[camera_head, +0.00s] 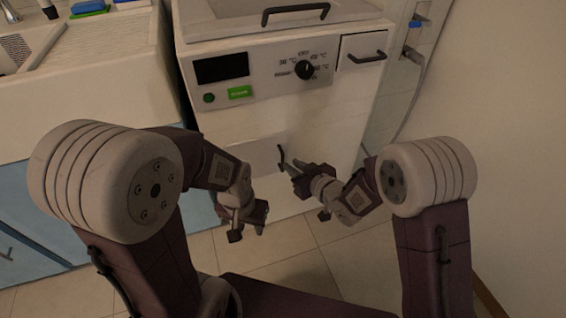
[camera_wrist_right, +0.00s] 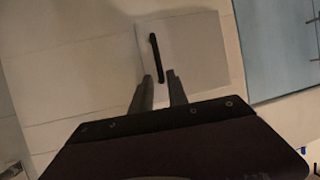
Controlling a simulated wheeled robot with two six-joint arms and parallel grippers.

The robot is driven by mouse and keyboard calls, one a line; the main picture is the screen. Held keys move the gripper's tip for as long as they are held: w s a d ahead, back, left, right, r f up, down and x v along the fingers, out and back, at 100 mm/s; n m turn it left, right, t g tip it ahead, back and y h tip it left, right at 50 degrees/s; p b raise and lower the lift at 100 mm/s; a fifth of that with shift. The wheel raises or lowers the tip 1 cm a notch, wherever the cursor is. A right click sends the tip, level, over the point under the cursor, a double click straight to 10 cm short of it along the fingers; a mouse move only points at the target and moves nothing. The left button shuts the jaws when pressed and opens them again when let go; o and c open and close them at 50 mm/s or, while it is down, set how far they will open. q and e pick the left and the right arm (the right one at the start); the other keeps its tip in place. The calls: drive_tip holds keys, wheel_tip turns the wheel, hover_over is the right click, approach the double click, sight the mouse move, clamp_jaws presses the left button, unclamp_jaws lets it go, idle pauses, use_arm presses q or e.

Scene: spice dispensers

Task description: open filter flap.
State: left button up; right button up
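The filter flap (camera_head: 262,158) is a pale panel low on the front of the white washing machine, and looks closed. Its dark bar handle (camera_head: 281,156) is at the panel's right side in the head view. In the right wrist view the flap (camera_wrist_right: 205,50) fills the upper middle, with the handle (camera_wrist_right: 155,55) upright near its left edge. My right gripper (camera_head: 288,168) is at the handle. Its fingers (camera_wrist_right: 160,77) are open, one on each side of the handle's lower end; contact cannot be told. My left gripper (camera_head: 247,234) hangs open and empty, lower and left of the flap.
The washing machine's control panel (camera_head: 262,75) with a knob (camera_head: 304,70) and a handled drawer (camera_head: 363,50) are above. A sink counter (camera_head: 85,75) over blue cabinets (camera_head: 20,215) stands at left. A wall (camera_head: 500,120) bounds the right. Tiled floor (camera_head: 275,255) is below.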

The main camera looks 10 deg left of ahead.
sight(283, 159)
drive_tip(key=b+x, duration=0.3)
drive_tip(key=x, duration=0.4)
drive_tip(key=shift+f, duration=0.2)
drive_tip(key=shift+w+a, duration=0.1)
drive_tip(key=shift+w, duration=0.05)
clamp_jaws()
idle(0.9)
